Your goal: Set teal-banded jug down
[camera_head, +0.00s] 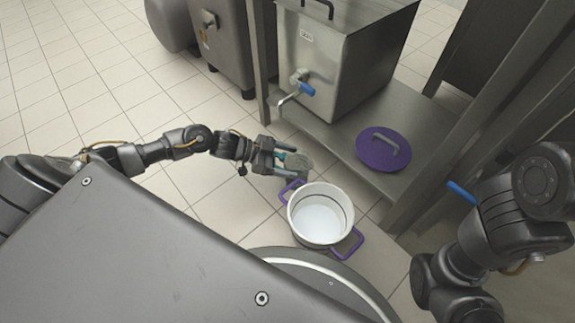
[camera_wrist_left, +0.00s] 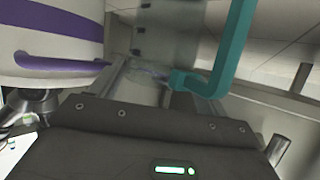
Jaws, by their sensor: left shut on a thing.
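A translucent grey jug (camera_head: 296,164) with teal parts is at my left gripper (camera_head: 277,161), just behind and left of the white pot. My left gripper is shut on the jug. In the left wrist view the jug's clear body (camera_wrist_left: 165,42) and its teal handle (camera_wrist_left: 236,50) stand between and beside the fingers. I cannot tell what, if anything, is under the jug, or whether it holds liquid. My right arm shows at the right, but its gripper is out of view.
A white pot (camera_head: 320,219) with purple handles is close to the jug; its purple-banded wall (camera_wrist_left: 50,45) fills the wrist view's left. A steel tank (camera_head: 330,60) with a blue-handled tap (camera_head: 303,88) and a purple lid (camera_head: 372,155) are on a metal shelf (camera_head: 325,132). Tiled floor is clear at left.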

